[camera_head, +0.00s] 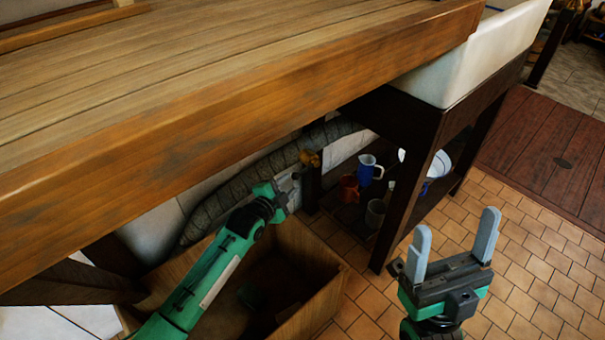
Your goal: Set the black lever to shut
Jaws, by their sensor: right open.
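A small brass-coloured fitting (310,158) shows under the wooden counter, at the end of a thick grey wrapped pipe (232,190). I cannot make out a black lever on it; the area is small and dark. My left gripper (291,181) is under the counter, just below and left of the fitting. Its fingers are too small to show whether they are open or touch anything. My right gripper (457,223) is open and empty, fingers pointing up, above the tiled floor at the lower right.
The wooden counter (225,110) overhangs my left arm. An open wooden crate (318,302) stands below that arm. A dark shelf holds a blue jug (368,170), a red mug (348,188) and other vessels under a white sink (470,55). Tiled floor is clear at right.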

